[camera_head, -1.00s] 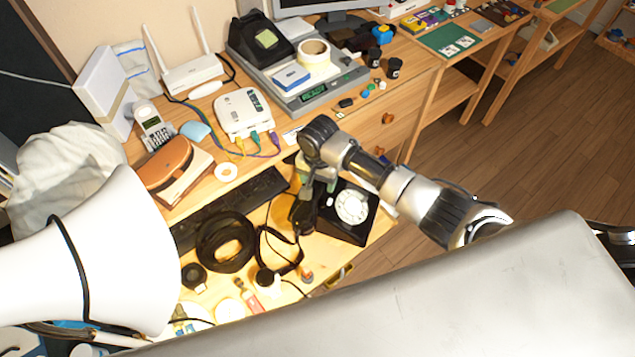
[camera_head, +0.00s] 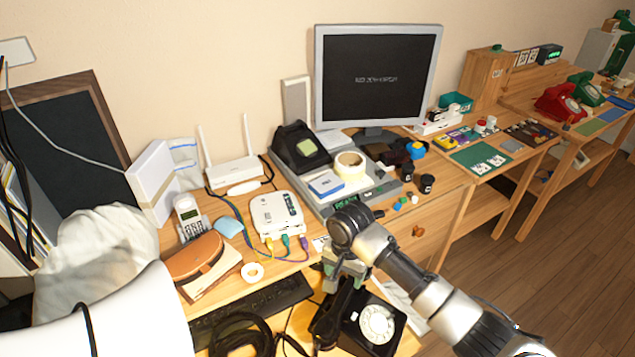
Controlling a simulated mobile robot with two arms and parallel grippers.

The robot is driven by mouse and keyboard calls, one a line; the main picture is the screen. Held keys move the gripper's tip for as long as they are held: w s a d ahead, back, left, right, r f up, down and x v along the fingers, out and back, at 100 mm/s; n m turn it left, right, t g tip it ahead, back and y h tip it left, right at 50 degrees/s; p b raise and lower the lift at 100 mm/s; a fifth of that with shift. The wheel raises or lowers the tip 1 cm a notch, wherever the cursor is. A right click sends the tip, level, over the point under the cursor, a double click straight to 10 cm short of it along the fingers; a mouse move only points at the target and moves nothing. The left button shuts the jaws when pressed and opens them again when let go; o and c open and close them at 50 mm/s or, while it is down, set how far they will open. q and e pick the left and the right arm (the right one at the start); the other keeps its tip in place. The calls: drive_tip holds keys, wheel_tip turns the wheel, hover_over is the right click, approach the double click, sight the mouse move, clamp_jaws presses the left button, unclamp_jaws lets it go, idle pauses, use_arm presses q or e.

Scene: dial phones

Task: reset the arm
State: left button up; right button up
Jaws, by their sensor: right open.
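My right arm comes in from the lower right, and its gripper (camera_head: 342,280) points down over the desk, jaws open. Just below it is the dark handset (camera_head: 333,318) of a black dial phone (camera_head: 372,322). The phone's white dial faces up, and the handset lies along its left side. I cannot tell whether the fingertips touch the handset. My left gripper is not in view.
A keyboard (camera_head: 255,308) and coiled black cable (camera_head: 240,335) lie left of the phone. Behind are a white router box (camera_head: 277,214), a grey device (camera_head: 365,192) and a monitor (camera_head: 377,75). Wooden floor (camera_head: 545,270) is open at right.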

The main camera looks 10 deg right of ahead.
drive_tip(key=shift+s, duration=0.1)
drive_tip(key=s+a+f+n+t+y, duration=0.1)
drive_tip(key=s+n, duration=0.2)
drive_tip(key=s, duration=0.4)
drive_tip(key=s+a+f+n+t+y, duration=0.1)
drive_tip(key=s+f+n, duration=0.15)
drive_tip(key=s, duration=0.45)
drive_tip(key=s+d+r+n+t+h, duration=0.1)
drive_tip(key=s+d+r+n, duration=0.1)
drive_tip(key=s+d+r, duration=0.3)
drive_tip(key=s+d+n+t+h, duration=0.1)
drive_tip(key=s+d+n, duration=0.15)
drive_tip(key=s, duration=0.55)
wheel_tip(320, 180, down, 26)
drive_tip(key=g, duration=0.2)
drive_tip(key=s+d+f+g, duration=0.1)
drive_tip(key=s+d+f, duration=0.2)
drive_tip(key=s+f, duration=1.2)
drive_tip(key=shift+s+d+f, duration=0.2)
drive_tip(key=shift+s+f, duration=0.15)
drive_tip(key=shift+s, duration=0.4)
